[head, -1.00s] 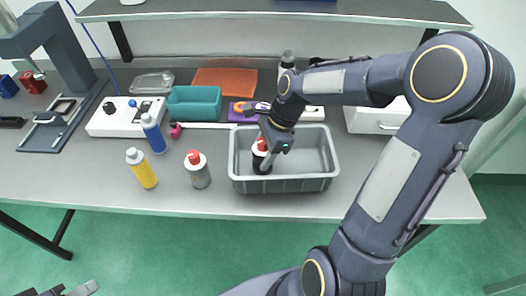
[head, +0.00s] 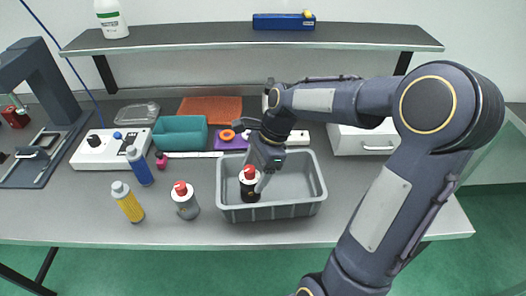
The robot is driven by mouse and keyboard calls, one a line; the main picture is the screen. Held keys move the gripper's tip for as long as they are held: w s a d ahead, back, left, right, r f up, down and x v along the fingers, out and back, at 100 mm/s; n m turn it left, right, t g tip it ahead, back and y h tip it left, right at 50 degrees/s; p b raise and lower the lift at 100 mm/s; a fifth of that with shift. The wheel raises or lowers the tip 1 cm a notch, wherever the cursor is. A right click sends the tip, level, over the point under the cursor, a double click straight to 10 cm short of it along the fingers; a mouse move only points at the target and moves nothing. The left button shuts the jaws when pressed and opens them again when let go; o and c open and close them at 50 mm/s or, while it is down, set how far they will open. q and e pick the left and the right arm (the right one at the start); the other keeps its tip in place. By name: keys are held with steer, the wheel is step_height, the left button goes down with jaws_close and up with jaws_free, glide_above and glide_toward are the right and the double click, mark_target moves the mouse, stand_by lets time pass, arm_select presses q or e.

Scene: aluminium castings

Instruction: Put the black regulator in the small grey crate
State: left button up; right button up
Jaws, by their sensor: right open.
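The black regulator (head: 250,194), with a red top and a pale band, stands upright inside the small grey crate (head: 273,211), near its left wall. My right gripper (head: 259,178) is open at the regulator's upper right side, reaching down into the crate. Whether a finger still touches the regulator I cannot tell. The far side of the regulator is partly hidden. My left gripper is not in view.
A teal bin (head: 180,133) is behind. A shelf (head: 230,40) spans above the table.

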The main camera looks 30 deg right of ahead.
steer(key=w+v, duration=0.1)
steer(key=v, duration=0.7)
steer(key=s+a+f+n+t, duration=0.1)
steer(key=s+a+n, duration=0.3)
steer(key=s+n, duration=0.4)
steer(key=s+a+f+n+t, duration=0.2)
steer(key=s+a+n+t, duration=0.1)
steer(key=s+n, duration=0.6)
steer(key=shift+s+a+n+t+h, duration=0.15)
steer(key=shift+a+n+t+h, duration=0.15)
steer(key=shift+a+n, duration=0.45)
